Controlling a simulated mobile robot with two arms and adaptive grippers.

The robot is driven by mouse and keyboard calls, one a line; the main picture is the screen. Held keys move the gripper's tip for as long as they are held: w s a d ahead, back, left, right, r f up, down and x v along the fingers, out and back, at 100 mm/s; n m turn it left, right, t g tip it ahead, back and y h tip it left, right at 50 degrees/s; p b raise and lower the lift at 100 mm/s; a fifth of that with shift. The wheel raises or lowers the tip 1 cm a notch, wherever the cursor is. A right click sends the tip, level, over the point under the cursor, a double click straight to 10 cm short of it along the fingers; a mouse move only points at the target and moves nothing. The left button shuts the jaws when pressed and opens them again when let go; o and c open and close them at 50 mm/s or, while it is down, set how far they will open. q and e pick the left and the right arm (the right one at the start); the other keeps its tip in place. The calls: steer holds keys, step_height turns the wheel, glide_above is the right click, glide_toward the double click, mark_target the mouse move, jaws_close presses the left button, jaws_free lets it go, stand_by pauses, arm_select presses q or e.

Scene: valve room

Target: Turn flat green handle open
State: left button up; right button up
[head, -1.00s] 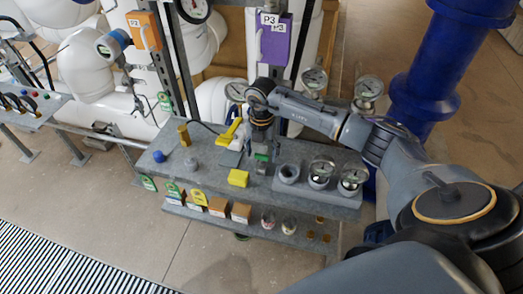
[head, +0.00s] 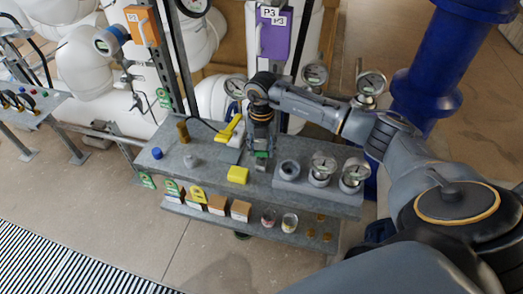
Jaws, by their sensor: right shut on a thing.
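My right gripper (head: 261,147) reaches down over the grey bench, its arm coming in from the right. It is shut on a small green piece (head: 262,155), which looks like the flat green handle. Only a little green shows at the fingertips; the rest is hidden by the gripper, so I cannot tell which way the handle points. My left gripper is not in view.
On the grey bench (head: 215,180), a yellow lever (head: 229,130) stands just left of my gripper, and a yellow block (head: 238,175) lies in front. A blue knob (head: 157,153) is at the left.

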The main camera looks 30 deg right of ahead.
mark_target(261, 151)
steer(key=n+b, duration=0.2)
steer(key=n, duration=0.1)
steer(key=shift+f+n+b, duration=0.2)
steer(key=shift+n+b, duration=0.1)
steer(key=shift+b, duration=0.1)
steer(key=n+b, duration=0.3)
steer(key=n, duration=0.1)
steer(key=shift+n, duration=0.3)
steer(key=n+b, duration=0.3)
steer(key=n, duration=0.1)
steer(key=shift+r, duration=0.1)
steer(key=shift+r+n+b, duration=0.1)
steer(key=shift+n+b, duration=0.7)
steer(key=shift+n, duration=1.2)
steer(key=o, duration=1.1)
steer(key=shift+o, duration=0.2)
step_height(261, 151, up, 12)
